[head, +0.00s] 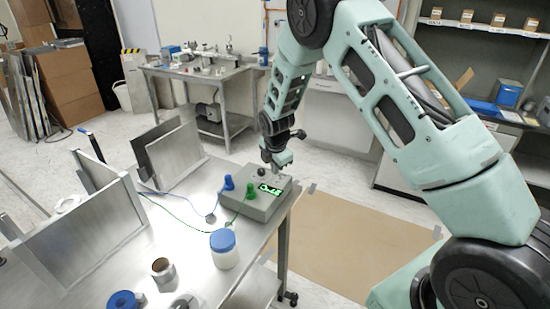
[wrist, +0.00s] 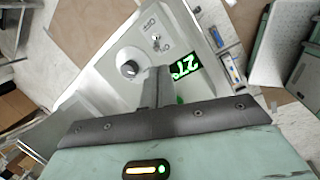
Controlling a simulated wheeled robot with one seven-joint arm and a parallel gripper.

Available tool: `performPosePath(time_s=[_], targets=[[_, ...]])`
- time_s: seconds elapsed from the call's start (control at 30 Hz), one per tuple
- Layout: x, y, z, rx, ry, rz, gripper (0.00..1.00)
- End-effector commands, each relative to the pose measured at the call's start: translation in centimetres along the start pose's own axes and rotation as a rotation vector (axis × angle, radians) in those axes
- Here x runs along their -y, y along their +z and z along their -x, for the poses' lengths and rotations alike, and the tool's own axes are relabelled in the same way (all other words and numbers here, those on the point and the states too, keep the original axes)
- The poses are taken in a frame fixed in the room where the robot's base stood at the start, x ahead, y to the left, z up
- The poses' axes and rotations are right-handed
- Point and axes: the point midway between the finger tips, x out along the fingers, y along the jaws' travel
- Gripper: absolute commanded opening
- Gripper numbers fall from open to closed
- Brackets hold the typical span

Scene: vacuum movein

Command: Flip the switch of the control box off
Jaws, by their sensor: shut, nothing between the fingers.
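The grey control box (head: 262,207) sits at the right end of the metal table in the head view. It carries a green lit display (head: 270,189). My gripper (head: 277,166) is over the far part of the box. In the wrist view, my gripper (wrist: 158,78) is shut and empty, with its fingertips between knob and display, apart from the switch.
A blue-lidded jar (head: 225,255) and a metal cylinder (head: 163,272) stand nearer on the table. Metal plates (head: 90,245) stand at left.

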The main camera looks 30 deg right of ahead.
Motion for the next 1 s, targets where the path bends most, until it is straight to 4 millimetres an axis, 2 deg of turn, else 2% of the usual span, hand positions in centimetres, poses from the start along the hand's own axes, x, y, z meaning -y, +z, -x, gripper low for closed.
performPosePath(time_s=[0.2,0.4,1.0], targets=[[-0.1,0.1,-3.0,0.001,-0.001,-0.001,0.00],[0.0,0.1,-4.4,0.000,0.000,-0.002,0.00],[-0.1,0.1,-4.7,0.000,0.001,-0.002,0.00]])
